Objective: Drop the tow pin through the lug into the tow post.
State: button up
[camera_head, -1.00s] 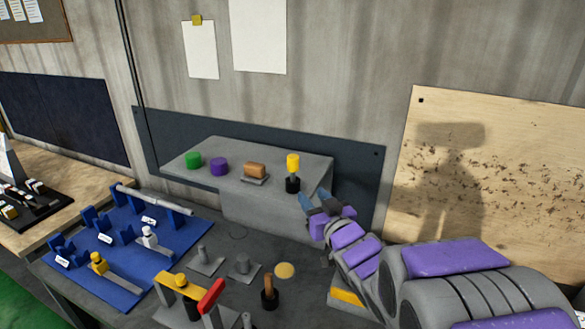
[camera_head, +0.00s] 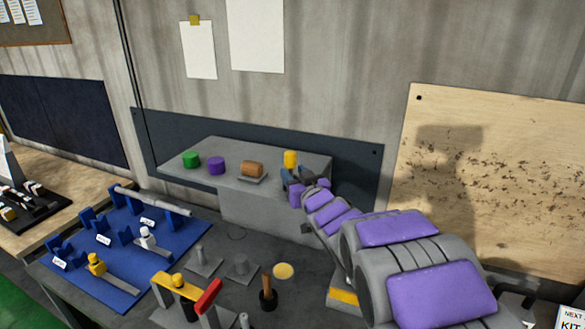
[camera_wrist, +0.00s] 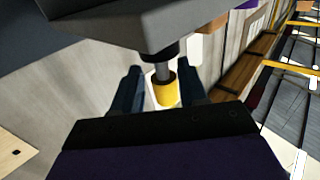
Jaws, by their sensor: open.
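The tow pin, with a yellow head (camera_head: 290,158), stands upright at the right end of a grey raised block. In the wrist view its yellow head (camera_wrist: 166,93) and grey shank lead to a black holder (camera_wrist: 160,52). My gripper (camera_head: 291,176) is at the pin, hiding its lower part in the head view. In the wrist view my gripper (camera_wrist: 160,90) is open, with one dark finger on each side of the head; visible gaps remain. I cannot tell which parts are the lug and tow post.
The grey block (camera_head: 265,205) also carries a green knob (camera_head: 191,159), a purple knob (camera_head: 216,165) and an orange-brown block (camera_head: 252,169). A yellow bar (camera_head: 178,286), red handle (camera_head: 208,296) and wooden-handled piece (camera_head: 268,291) stand in front. A blue fixture board (camera_head: 120,285) lies left.

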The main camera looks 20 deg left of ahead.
jog(key=w+a, duration=0.1)
jog(key=a, duration=0.1)
jog(key=shift+w+a+f, duration=0.3)
jog(key=shift+w, duration=0.1)
jog(key=shift+d+r, duration=0.1)
jog(key=shift+d, duration=0.2)
jog(key=shift+s+d+r, duration=0.1)
jog(key=shift+d, duration=0.25)
jog(key=c, duration=0.3)
jog(key=shift+a, duration=0.15)
grip_shut()
